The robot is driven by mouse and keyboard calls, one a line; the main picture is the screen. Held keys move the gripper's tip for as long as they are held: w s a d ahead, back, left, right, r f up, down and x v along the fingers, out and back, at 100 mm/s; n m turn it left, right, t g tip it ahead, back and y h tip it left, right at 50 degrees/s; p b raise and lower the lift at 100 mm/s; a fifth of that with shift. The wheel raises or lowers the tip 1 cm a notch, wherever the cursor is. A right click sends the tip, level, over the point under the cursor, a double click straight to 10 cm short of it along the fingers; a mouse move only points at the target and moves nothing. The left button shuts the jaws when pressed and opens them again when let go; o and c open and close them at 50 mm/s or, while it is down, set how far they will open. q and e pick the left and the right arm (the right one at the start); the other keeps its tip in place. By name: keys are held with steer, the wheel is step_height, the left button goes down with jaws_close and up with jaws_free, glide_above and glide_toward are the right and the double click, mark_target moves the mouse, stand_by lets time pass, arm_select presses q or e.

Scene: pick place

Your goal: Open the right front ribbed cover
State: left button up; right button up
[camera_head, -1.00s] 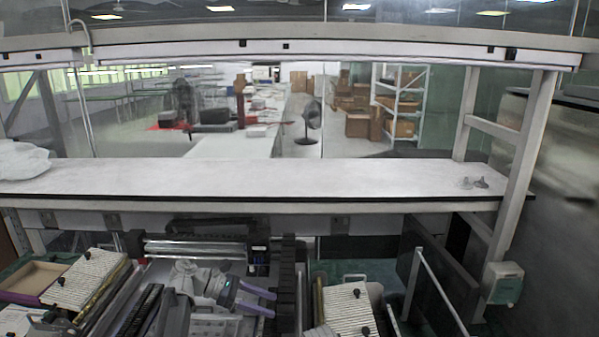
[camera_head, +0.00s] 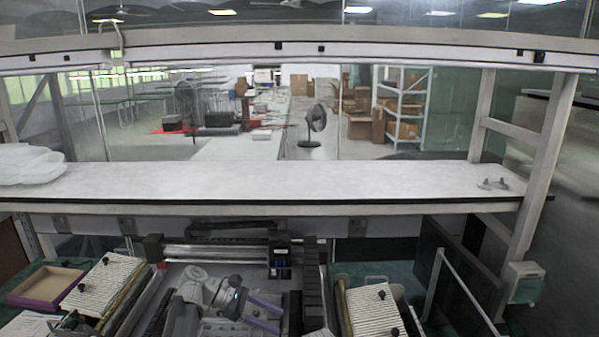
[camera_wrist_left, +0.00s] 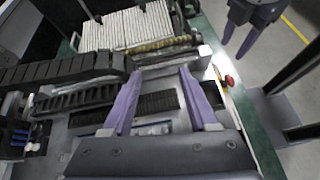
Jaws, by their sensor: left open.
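The right ribbed cover (camera_head: 368,311) is a pale, ridged panel with dark knobs, at the lower right of the head view. Its lower edge is cut off by the frame. A pale ribbed panel also shows at the top of the left wrist view (camera_wrist_left: 133,28). My left gripper (camera_head: 278,316) has purple fingers, open and empty, pointing right and apart from the cover. The same fingers show in the left wrist view (camera_wrist_left: 160,90) with a gap between them. My right gripper (camera_wrist_left: 239,40) shows only at the top right of the left wrist view, its fingers spread.
Another ribbed cover (camera_head: 104,284) and an open purple-edged box (camera_head: 47,287) lie at the lower left. A black cable chain (camera_head: 313,290) stands between my left gripper and the right cover. A long white shelf (camera_head: 250,182) crosses behind.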

arm_select(q)
steer(key=s+d+f+m+y, duration=0.1)
steer(key=s+f+m+y, duration=0.2)
steer(key=s+f+m, duration=0.1)
steer(key=s+d+f+m+y+b, duration=0.1)
steer(key=s+f+m+y, duration=0.2)
steer(key=s+f+m, duration=0.1)
steer(key=s+d+f+m+g+y, duration=0.1)
steer(key=s+f+m+y, duration=0.2)
steer(key=s+f+m, duration=0.1)
steer(key=shift+s+d+m+b, duration=0.2)
steer(key=shift+s+m, duration=0.15)
steer(key=shift+s, duration=0.35)
steer(key=shift+s+d+m+b, duration=0.2)
steer(key=shift+s+m, duration=0.15)
steer(key=shift+s, duration=0.3)
steer(key=s+a+m+y, duration=0.1)
steer(key=m, duration=0.1)
steer(key=s+a+f+m+y, duration=0.1)
steer(key=m+y, duration=0.1)
steer(key=s+m+t+y, duration=0.1)
steer(key=m, duration=0.1)
steer(key=shift+s+a+f+m, duration=0.1)
steer(key=shift+a+f+m, duration=0.1)
steer(key=shift+a+m, duration=0.15)
